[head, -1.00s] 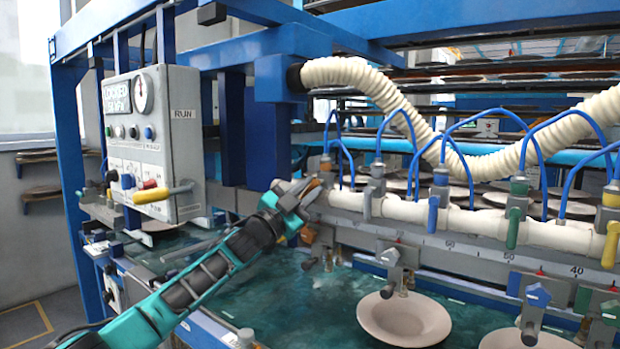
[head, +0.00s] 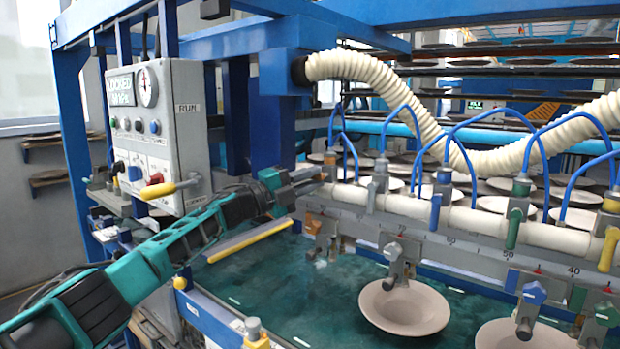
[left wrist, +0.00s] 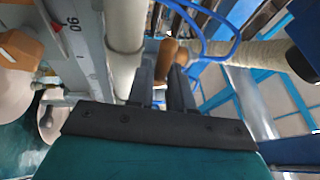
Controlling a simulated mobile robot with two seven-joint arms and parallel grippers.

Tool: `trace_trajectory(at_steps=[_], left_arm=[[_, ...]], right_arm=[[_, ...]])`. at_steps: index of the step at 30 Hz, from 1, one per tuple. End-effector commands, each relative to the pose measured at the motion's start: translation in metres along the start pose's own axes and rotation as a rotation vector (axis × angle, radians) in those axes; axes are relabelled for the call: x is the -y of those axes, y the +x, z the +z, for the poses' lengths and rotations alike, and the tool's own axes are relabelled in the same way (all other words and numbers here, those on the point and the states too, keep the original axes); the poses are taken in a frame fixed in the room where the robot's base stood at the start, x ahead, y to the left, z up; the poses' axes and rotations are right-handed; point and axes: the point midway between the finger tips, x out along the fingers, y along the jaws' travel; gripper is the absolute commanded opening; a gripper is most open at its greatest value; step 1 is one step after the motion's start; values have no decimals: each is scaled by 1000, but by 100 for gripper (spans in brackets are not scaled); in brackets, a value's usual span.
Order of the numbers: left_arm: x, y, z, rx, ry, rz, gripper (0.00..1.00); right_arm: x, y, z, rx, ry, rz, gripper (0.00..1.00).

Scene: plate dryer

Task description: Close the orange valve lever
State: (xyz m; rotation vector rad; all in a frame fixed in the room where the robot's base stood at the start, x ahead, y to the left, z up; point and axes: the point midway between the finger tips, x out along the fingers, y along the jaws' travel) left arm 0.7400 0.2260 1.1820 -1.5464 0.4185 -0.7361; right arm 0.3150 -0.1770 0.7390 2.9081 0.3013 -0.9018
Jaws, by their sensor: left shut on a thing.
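The orange valve lever (left wrist: 170,57) shows in the left wrist view between my left fingers, beside the white pipe. My left gripper (left wrist: 162,80) is shut on it. In the head view my left gripper (head: 308,181) reaches from the left to the left end of the white pipe (head: 400,204), its fingers pointing right. There the fingers mostly hide the lever. The valve body (head: 330,163) stands on the pipe end just beyond the fingertips. My right gripper is not in view.
A grey lever (head: 371,196), a blue lever (head: 435,210), a green lever (head: 513,229) and a yellow lever (head: 608,248) sit along the pipe. A grey control box (head: 157,140) with a yellow handle stands left. Below are an orange knob (head: 312,224) and bowls (head: 403,306).

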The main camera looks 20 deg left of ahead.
Motion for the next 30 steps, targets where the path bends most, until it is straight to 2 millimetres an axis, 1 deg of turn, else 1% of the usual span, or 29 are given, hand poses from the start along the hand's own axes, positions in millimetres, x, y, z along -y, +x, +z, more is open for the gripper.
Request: trace_trajectory(at_steps=[8, 21, 22, 28, 30], left_arm=[[2, 0, 0, -13, 64, 25, 0], [2, 0, 0, -15, 73, 28, 0], [2, 0, 0, -15, 73, 28, 22], [2, 0, 0, -15, 72, 28, 41], [2, 0, 0, -15, 71, 28, 41]], right_arm=[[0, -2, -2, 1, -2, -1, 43], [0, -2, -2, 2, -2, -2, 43], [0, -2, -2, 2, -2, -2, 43], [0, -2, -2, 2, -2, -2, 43], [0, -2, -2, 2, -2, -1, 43]])
